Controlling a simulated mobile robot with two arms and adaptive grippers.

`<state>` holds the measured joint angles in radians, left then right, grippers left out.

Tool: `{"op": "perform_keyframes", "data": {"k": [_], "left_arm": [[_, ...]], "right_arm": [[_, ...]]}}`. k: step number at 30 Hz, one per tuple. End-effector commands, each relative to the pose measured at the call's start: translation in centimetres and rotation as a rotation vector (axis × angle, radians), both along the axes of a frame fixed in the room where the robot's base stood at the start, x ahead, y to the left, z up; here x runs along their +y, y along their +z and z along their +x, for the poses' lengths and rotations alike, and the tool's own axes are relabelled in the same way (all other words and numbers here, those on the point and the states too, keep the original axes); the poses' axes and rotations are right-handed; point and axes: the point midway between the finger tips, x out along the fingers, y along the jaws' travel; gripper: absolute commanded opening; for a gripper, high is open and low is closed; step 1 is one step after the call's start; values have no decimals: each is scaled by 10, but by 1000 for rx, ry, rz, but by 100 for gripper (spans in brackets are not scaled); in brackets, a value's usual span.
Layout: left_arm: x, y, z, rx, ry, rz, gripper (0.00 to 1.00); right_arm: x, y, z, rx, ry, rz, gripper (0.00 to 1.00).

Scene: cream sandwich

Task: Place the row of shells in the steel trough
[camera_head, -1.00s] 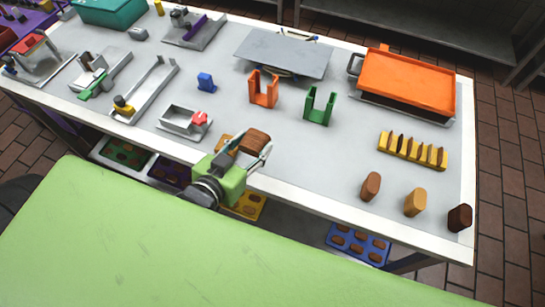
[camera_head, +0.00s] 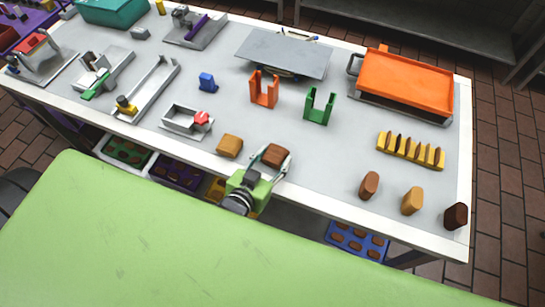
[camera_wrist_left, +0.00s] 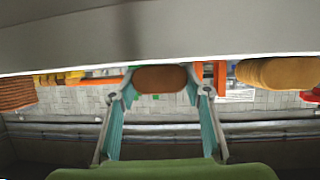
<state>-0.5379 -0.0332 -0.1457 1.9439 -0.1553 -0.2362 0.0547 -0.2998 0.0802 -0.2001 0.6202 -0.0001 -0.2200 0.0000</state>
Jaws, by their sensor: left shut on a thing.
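My left gripper (camera_head: 268,162) is shut on a dark brown block, which looks like the row of shells (camera_head: 276,153), at the table's front edge. In the left wrist view the row's brown oval end (camera_wrist_left: 160,78) sits between the fingertips. A lighter tan row (camera_head: 229,146) stands on the table to the left, apart from the gripper. A long, narrow metal channel, likely the steel trough (camera_head: 158,88), lies farther left, with a yellow and black piece at its near end. Whether the held row touches the table is unclear. My right gripper is not in view.
A small steel box (camera_head: 180,122) with a red piece stands left of the tan row. Orange (camera_head: 264,92) and green (camera_head: 319,107) holders stand behind the gripper. A yellow rack (camera_head: 411,152) and three upright pieces are at right. The table between tan row and holders is clear.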

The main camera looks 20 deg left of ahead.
Motion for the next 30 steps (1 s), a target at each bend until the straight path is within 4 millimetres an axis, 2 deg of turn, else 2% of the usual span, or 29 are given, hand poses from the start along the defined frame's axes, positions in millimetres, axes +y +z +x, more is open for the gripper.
{"op": "perform_keyframes", "data": {"k": [3,4,6,16,21,25,30], "left_arm": [[0,-2,0,0,0,0,23],[0,-3,0,1,0,0,47],[0,-2,0,1,0,0,61],[0,-2,0,1,0,0,61],[0,-9,0,1,0,0,61],[3,2,-24,4,1,0,61],[12,8,-60,6,0,0,61]], "right_arm": [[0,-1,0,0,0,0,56],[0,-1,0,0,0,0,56],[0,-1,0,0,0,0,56],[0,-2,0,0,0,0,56],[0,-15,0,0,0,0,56],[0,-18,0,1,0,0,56],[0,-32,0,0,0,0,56]]}}
